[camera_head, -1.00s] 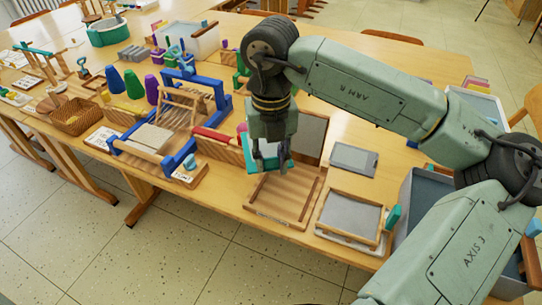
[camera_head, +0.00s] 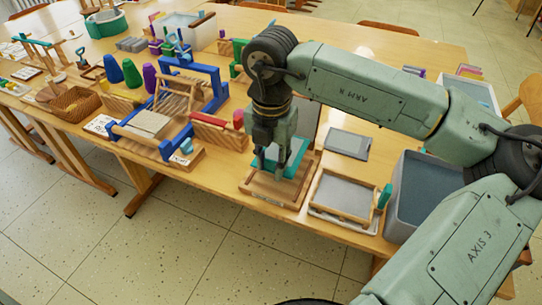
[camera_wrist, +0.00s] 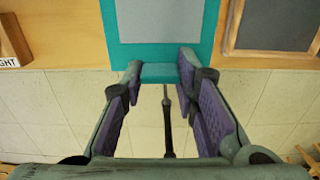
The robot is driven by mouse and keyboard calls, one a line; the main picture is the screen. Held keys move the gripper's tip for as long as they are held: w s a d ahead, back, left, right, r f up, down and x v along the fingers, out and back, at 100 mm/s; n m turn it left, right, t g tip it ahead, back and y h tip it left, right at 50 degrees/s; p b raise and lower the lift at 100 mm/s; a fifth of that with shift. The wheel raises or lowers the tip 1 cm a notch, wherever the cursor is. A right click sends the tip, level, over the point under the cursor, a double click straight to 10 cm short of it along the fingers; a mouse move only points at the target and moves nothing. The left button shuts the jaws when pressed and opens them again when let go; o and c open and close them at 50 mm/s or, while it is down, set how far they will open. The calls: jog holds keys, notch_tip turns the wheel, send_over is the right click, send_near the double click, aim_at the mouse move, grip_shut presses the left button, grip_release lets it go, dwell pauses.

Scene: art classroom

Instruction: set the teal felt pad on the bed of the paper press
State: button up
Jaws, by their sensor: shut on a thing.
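The teal felt pad (camera_head: 298,163) is in my gripper (camera_head: 271,170), which points down with its fingers together on the pad's near side. In the wrist view the pad (camera_wrist: 160,54) lies flat with a grey rectangle on its middle, and its teal tab sits between my fingertips (camera_wrist: 160,73). The pad is over a wooden slatted bed (camera_head: 262,190), with a raised, wood-edged grey panel (camera_head: 308,118) behind; this looks like the paper press. My gripper and the pad hide much of the bed. I cannot tell whether pad and bed touch.
A wood-framed grey screen (camera_head: 345,194) lies just right of the bed, with a grey tablet-like board (camera_head: 348,143) behind it. A grey bin (camera_head: 425,190) stands further right. A wooden block with a red handle (camera_head: 218,130) and a blue-framed roller device (camera_head: 170,147) are to the left.

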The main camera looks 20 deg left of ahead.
aim_at(271, 171)
notch_tip(271, 171, down, 2)
jog(key=shift+f+b, duration=0.1)
jog(key=shift+b, duration=1.1)
dwell(0.8)
jog(key=shift+f+b, duration=0.6)
jog(key=shift+b, duration=0.55)
dwell(1.0)
jog(key=shift+f+b, duration=1.4)
jog(key=shift+b, duration=0.65)
dwell(1.4)
